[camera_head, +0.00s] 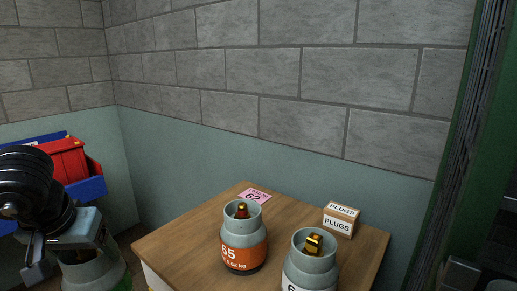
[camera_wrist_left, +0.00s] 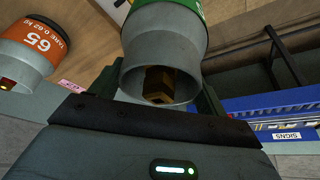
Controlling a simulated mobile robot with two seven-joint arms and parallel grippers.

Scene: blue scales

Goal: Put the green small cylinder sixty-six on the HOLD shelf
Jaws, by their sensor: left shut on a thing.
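My left gripper (camera_head: 72,256) is at the lower left of the head view, beside the wooden table and left of it. It is shut on a grey small cylinder with a green band (camera_head: 97,276), whose lower part is cut off by the frame edge. In the left wrist view the held cylinder (camera_wrist_left: 165,45) sits between the fingers, its collar and brass valve facing the camera and its green band at the top edge. Its number cannot be read. I cannot make out a HOLD shelf label. My right gripper is not in view.
The wooden table (camera_head: 180,240) bears an orange-banded cylinder 65 (camera_head: 243,240), another grey cylinder (camera_head: 310,262), a PLUGS box (camera_head: 341,219) and a pink card (camera_head: 257,196). Red bins (camera_head: 66,158) in a blue rack stand at left. A green post (camera_head: 462,150) rises at right.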

